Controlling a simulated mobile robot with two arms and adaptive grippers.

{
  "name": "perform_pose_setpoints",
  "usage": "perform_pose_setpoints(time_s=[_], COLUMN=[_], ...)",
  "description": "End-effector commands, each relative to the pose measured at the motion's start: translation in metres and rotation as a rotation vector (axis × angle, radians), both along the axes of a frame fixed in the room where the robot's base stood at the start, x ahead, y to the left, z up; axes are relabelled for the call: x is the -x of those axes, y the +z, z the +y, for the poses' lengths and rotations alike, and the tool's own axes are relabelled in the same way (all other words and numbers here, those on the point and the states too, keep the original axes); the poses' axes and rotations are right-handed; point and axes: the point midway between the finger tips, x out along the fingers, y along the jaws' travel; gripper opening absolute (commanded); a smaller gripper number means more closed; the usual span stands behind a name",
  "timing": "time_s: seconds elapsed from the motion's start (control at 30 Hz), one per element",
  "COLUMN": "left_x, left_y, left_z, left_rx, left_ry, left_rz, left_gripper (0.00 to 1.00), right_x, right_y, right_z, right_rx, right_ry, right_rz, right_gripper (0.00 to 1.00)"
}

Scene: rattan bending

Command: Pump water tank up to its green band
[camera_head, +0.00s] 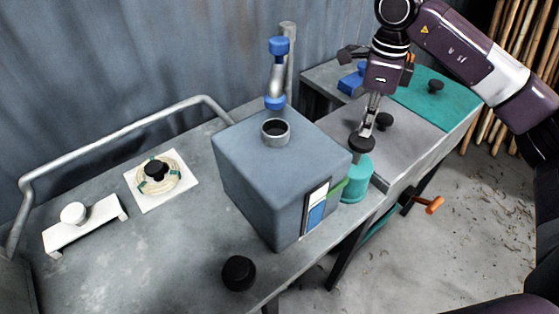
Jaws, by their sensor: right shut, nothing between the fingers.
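The water tank (262,185) is a blue-grey box with a round dark opening on top, standing on the grey workbench. Its gauge (316,209), on the right-hand face, shows blue below and white above. A green band (337,187) sticks out beside the gauge; the blue top looks close to its height, but the exact match is hard to tell. A teal pump (356,179) with a black knob (361,145) stands right of the tank. My right gripper (367,130) points down just above the knob, shut and empty; contact is unclear. My left gripper is not in view.
A blue-ended pipe (277,75) rises behind the tank. A coil on a white board (157,181), a white stand (85,225) and a black knob (239,273) sit on the workbench. An orange handle (429,205) juts out below its right edge.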

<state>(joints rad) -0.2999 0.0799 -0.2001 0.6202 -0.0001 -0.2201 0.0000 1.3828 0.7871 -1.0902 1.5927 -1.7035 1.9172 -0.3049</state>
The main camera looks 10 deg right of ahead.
Motion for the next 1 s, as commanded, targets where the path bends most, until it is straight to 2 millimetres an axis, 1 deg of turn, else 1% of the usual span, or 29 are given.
perform_pose_setpoints(time_s=[0.13,0.27,0.77,1.0], left_x=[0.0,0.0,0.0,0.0], left_y=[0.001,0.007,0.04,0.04], left_z=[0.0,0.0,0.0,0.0], left_rx=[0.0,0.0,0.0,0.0], left_ry=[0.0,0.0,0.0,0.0], left_rz=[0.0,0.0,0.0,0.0], left_gripper=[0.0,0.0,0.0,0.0], right_x=[0.0,0.0,0.0,0.0], right_y=[0.001,0.009,0.059,0.06], right_z=[0.0,0.0,0.0,0.0], right_rx=[0.0,0.0,-0.001,0.0], right_ry=[0.0,0.0,0.0,0.0], right_rz=[0.0,-0.001,0.0,0.001], right_gripper=[0.0,0.0,0.0,0.0])
